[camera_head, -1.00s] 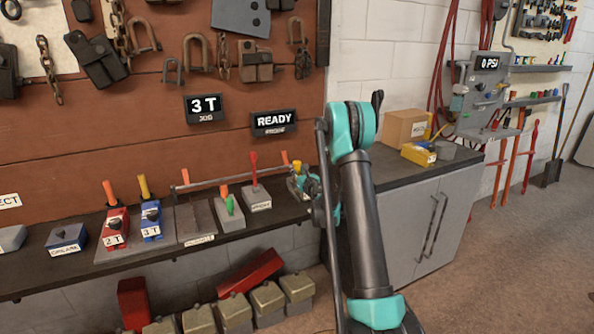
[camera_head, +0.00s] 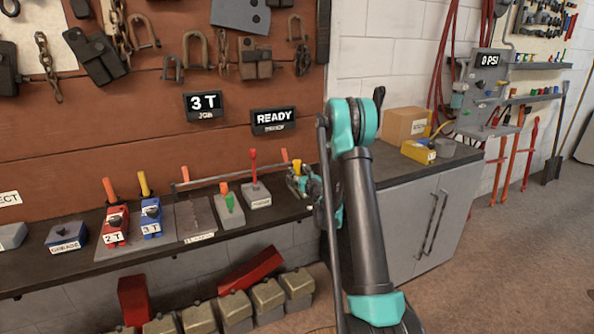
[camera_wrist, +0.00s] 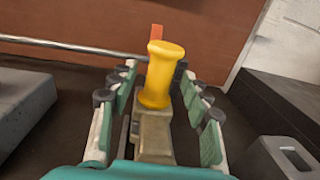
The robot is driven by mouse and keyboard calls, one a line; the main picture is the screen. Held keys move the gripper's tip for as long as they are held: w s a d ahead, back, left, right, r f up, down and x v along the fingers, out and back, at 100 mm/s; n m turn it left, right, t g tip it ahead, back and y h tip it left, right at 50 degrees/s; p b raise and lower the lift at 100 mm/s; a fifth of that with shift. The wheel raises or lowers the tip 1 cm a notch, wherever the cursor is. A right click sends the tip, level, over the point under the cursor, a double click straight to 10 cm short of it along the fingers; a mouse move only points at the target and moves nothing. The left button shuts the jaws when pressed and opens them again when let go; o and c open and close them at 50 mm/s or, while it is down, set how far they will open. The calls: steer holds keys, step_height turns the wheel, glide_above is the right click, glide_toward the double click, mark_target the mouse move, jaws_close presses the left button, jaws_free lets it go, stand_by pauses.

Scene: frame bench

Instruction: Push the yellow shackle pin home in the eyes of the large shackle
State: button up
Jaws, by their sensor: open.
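The yellow pin (camera_wrist: 160,75) stands upright in the wrist view, between the spread fingers of my gripper (camera_wrist: 156,84). The fingers lie to either side of it, with gaps showing. Its lower end meets a tan metal piece (camera_wrist: 155,135), which may be part of the large shackle. I cannot make out the eyes or how deep the pin sits. In the head view my gripper (camera_head: 304,184) is small, at the right end of the bench, partly hidden by my arm.
A thin metal rail (camera_head: 220,181) runs along the back of the bench (camera_head: 30,275). Blocks with coloured handles stand to the left, including a red-handled one (camera_head: 256,197). A dark block (camera_wrist: 285,105) and a grey slotted piece (camera_wrist: 285,158) lie to the right in the wrist view.

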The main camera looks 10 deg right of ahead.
steer(key=v, duration=0.5)
steer(key=shift+s+d, duration=0.1)
steer(key=shift+s, duration=0.15)
